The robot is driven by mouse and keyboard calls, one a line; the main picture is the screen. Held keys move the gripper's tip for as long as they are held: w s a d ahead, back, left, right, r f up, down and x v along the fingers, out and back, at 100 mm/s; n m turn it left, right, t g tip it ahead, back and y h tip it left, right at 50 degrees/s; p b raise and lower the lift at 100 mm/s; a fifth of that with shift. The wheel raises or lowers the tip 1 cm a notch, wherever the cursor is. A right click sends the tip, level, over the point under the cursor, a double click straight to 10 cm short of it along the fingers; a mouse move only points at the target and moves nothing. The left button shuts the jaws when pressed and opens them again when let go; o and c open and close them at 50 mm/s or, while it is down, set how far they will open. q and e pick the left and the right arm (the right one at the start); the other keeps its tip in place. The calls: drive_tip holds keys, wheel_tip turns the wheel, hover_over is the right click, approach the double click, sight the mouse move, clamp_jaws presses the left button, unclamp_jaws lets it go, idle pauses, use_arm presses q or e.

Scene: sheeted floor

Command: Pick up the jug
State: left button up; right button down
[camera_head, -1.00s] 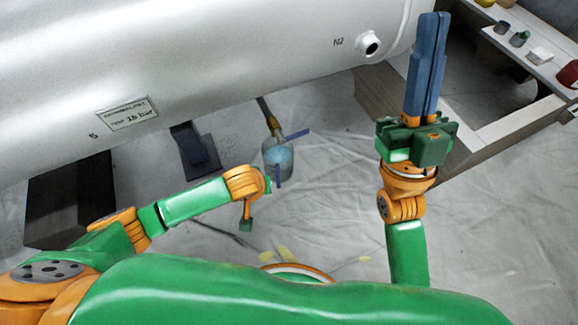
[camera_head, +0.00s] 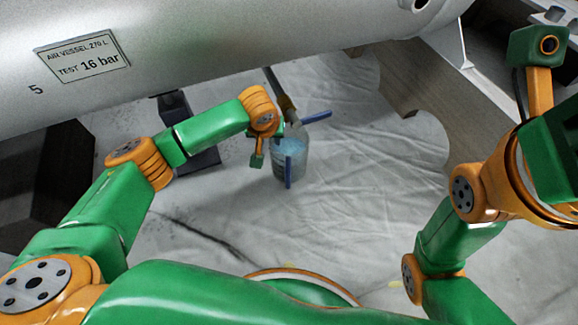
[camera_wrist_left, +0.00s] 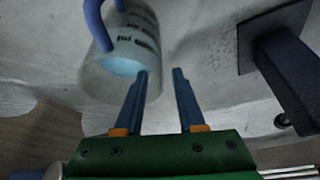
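The jug (camera_head: 290,146) is a clear, pale vessel with a blue handle, standing on the sheeted floor in the middle of the head view. In the left wrist view the jug (camera_wrist_left: 128,42) shows dark print, a bluish rim and the handle at upper left. My left gripper (camera_wrist_left: 160,72) is open, its two blue fingers apart. The left finger overlaps the jug's rim; the right finger is beside the jug. I cannot tell whether they touch. The head view partly hides this gripper. My right gripper's green body (camera_head: 555,150) is at the right edge, its fingers out of view.
A big silver air vessel (camera_head: 200,45) spans the back. A dark stand (camera_head: 195,145) is left of the jug, also in the left wrist view (camera_wrist_left: 285,70). A wooden support (camera_head: 400,90) is at the back right. The floor right of the jug is clear.

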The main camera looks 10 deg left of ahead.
use_arm(q)
drive_tip(key=shift+x, duration=1.05)
drive_tip(key=shift+r, duration=0.15)
clamp_jaws()
idle(0.4)
